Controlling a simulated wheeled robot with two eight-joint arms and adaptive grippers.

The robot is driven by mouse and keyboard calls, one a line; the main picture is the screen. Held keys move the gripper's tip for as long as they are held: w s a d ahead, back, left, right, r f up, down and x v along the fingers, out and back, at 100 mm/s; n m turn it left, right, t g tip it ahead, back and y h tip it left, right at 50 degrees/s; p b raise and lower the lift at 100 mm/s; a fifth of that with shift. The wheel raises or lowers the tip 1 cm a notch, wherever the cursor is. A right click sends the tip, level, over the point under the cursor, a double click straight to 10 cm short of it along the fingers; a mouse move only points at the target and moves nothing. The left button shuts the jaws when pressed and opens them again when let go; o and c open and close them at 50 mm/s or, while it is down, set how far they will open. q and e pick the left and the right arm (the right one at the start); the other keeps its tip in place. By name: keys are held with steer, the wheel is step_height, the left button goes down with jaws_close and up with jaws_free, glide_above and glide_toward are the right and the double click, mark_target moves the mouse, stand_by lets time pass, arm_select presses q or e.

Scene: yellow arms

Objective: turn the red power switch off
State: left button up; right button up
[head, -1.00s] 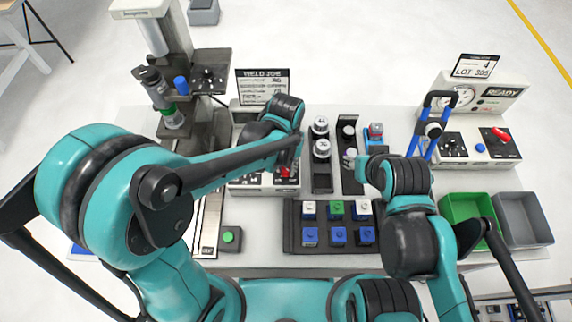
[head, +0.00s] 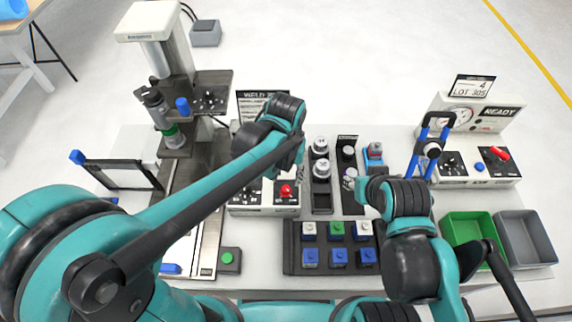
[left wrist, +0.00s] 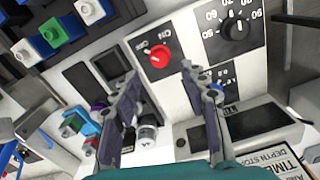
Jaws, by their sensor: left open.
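The red power switch (left wrist: 159,57) is a round red knob on a white panel with ON and OFF lettering beside it in the left wrist view. In the head view it (head: 286,191) shows on the front of the white control box, just below my left wrist. I cannot tell which label it points to. My left gripper (left wrist: 160,78) is open, with its two fingers apart and nothing between them. The knob appears beyond the fingertips, and no contact shows. In the head view the left fingers are hidden behind the wrist.
A black dial (left wrist: 236,27) is beside the switch. A tray of white, green and blue blocks (head: 337,268) lies in front. Another red switch (head: 500,153) is on the right panel. A blue-handled frame (head: 431,146) stands near my right arm. Green (head: 449,218) and grey bins are at right.

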mark_target(285, 188)
arm_select(q)
step_height(285, 188, up, 6)
steer(key=shift+f, duration=0.1)
steer(key=shift+a, duration=0.1)
stand_by(0.5)
steer(key=s+a+f+n+t+b, duration=0.1)
steer(key=s+a+f+t+b, duration=0.1)
steer(key=a, duration=0.6)
steer(key=s+a+f+n+t+b, duration=0.1)
steer(key=s+a+f+t+b, duration=0.1)
steer(key=a+t, duration=0.3)
steer(key=s+a+b, duration=0.1)
steer(key=a, duration=0.3)
steer(key=shift+s+a+f, duration=0.2)
steer(key=shift+f, duration=0.1)
stand_by(0.5)
